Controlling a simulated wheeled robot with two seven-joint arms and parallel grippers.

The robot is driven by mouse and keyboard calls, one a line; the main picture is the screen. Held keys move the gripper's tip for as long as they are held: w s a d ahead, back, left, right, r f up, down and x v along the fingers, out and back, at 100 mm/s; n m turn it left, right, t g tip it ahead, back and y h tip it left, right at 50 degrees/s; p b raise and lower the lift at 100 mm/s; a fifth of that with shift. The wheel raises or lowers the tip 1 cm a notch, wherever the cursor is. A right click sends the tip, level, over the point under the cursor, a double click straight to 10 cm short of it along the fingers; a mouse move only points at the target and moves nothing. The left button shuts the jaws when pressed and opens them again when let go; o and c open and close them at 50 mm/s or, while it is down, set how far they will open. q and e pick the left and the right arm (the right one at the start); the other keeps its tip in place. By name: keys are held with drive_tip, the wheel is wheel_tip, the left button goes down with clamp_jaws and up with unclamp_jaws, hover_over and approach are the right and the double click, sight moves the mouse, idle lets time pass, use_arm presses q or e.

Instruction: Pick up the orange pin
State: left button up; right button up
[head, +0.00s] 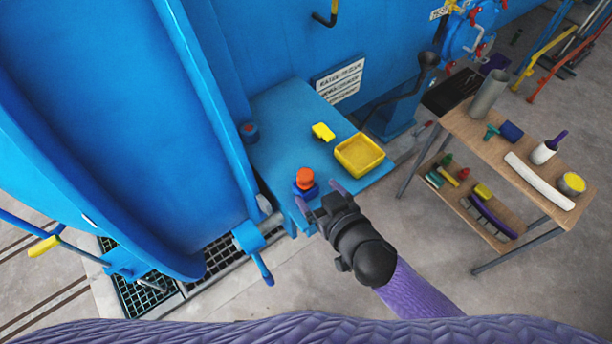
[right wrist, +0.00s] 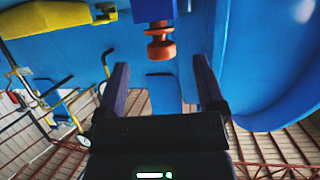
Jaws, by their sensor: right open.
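The orange pin (head: 305,177) stands upright in a small blue holder (head: 306,191) near the front edge of the blue side table (head: 280,105). In the right wrist view the orange pin (right wrist: 160,47) appears ahead of the fingers and roughly centred between them, with the picture seemingly upside down. My right gripper (head: 318,196) is open and empty, just in front of the pin and apart from it. Its two purple fingers (right wrist: 161,82) also show in the right wrist view. My left gripper is not in view.
The big blue autoclave door (head: 100,110) stands at left. A wooden cart (head: 478,133) with tools is at right. Floor between is clear.

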sight(308, 183)
drive_tip(key=x, duration=0.6)
drive_tip(key=shift+w+a+f, duration=0.1)
drive_tip(key=shift+f, duration=0.15)
clamp_jaws()
